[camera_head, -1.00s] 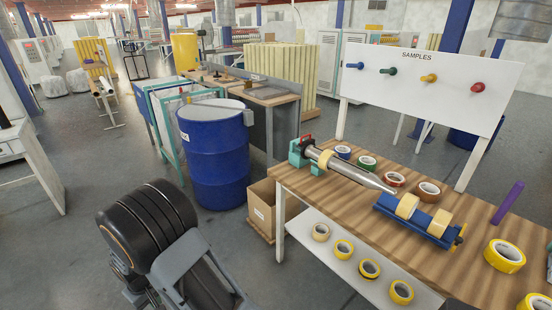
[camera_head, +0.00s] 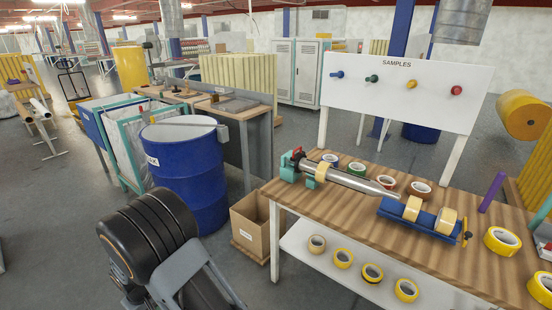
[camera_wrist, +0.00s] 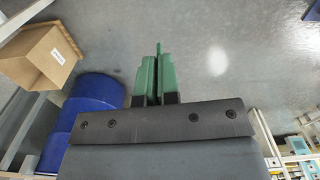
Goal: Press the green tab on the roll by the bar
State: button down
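A shiny metal bar (camera_head: 350,180) with a pointed right end lies along the wooden table (camera_head: 330,215), held at its left by a teal and red mount (camera_head: 292,163). A pale tape roll (camera_head: 324,168) sits around the bar near the mount. Two more pale rolls, one on the left (camera_head: 412,208) and one on the right (camera_head: 445,220), sit on a blue holder (camera_head: 420,219) beyond the bar's tip. I cannot make out a green tab on any of them. My gripper (camera_wrist: 157,72) shows green fingers close together, empty, over the floor, away from the table.
A blue drum (camera_head: 185,175) and an open cardboard box (camera_head: 250,225) stand left of the table. Several loose rolls lie on the table and on the white lower shelf (camera_head: 330,275). A SAMPLES board (camera_head: 400,88) rises behind. A purple rod (camera_head: 491,192) stands at right.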

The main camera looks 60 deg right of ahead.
aim_at(466, 235)
jog(key=z, duration=1.95)
